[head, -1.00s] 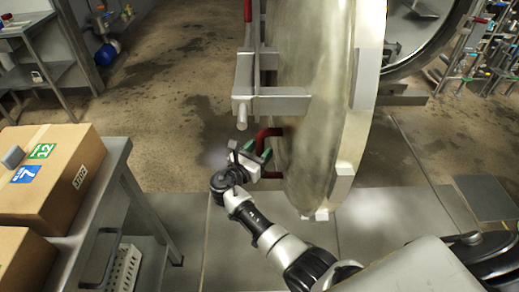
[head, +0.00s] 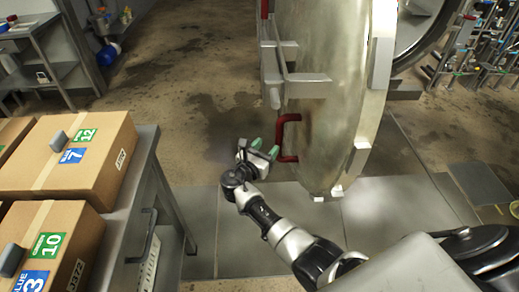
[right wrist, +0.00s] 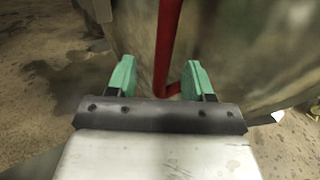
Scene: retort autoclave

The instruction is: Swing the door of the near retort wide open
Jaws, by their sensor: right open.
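The near retort's door (head: 325,95) is a large round metal disc in the head view. It stands swung out, edge toward me, well away from the retort's round opening (head: 415,30) at the upper right. Its red U-shaped handle (head: 283,137) sits low on the left of the door face. My right gripper (head: 263,147) is open and empty just left of the handle, its green fingertips pointing toward the door. In the right wrist view, the red handle (right wrist: 168,45) lies ahead of the gap between the open fingers (right wrist: 160,78). My left gripper is out of view.
A metal cart (head: 150,190) with cardboard boxes (head: 75,150) stands at the left, close to my right arm. A steel table (head: 35,45) is at the back left. Pipes and valves (head: 480,50) fill the upper right. The floor behind the door's left side is clear.

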